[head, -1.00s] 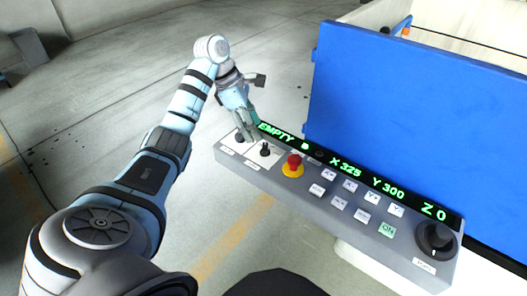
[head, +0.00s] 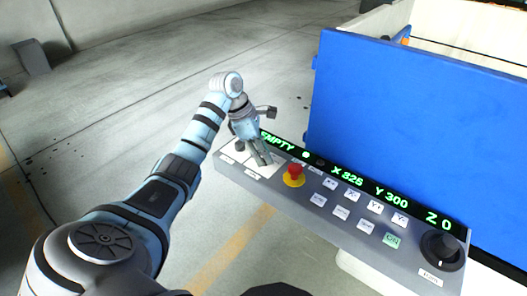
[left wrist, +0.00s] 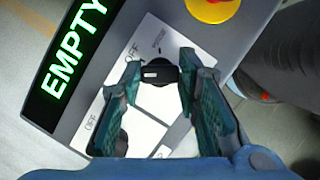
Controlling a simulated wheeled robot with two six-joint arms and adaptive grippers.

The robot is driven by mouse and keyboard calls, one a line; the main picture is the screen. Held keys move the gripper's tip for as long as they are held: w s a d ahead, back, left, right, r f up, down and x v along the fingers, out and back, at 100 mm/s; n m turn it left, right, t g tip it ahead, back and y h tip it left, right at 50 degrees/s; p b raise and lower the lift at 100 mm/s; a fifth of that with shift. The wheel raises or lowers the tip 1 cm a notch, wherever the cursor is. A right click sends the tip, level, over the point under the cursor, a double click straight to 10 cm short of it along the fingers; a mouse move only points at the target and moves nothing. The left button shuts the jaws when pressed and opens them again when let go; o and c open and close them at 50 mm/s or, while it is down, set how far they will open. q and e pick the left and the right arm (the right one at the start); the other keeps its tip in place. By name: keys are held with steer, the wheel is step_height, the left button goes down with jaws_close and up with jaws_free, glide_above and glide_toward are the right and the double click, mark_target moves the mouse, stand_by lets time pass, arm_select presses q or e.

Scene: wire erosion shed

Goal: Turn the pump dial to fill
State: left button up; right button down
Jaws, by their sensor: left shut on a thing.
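My left gripper (head: 265,159) is over the left end of the grey control panel (head: 300,213). In the left wrist view its two teal fingers (left wrist: 159,85) are shut on a small black dial (left wrist: 158,74), one on each side. The dial has a white mark and sits on a white plate with small labels; one reads OFF, the others are hard to read. In the head view the fingers hide this dial. A second dark knob (left wrist: 120,144) is partly hidden by a finger in the wrist view. The display (head: 276,141) reads EMPTY in green.
A red emergency button (head: 294,172) on a yellow ring is just right of the gripper. Several push buttons and a large black knob (head: 441,247) are farther right. A blue panel (head: 415,130) rises behind the console. Open floor lies left.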

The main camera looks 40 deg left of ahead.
arm_select(q)
steer(key=n+p, duration=0.2)
steer(key=n+t+y+p, duration=0.1)
steer(key=shift+s+r+n, duration=0.1)
steer(key=shift+r+n, duration=0.15)
steer(key=shift+n, duration=0.15)
steer(key=shift+f+n, duration=0.15)
steer(key=shift+n, duration=0.15)
steer(key=o, duration=1.2)
steer(key=shift+c, duration=0.2)
steer(key=v, duration=1.2)
steer(key=shift+d+f, duration=0.1)
steer(key=shift+d, duration=0.15)
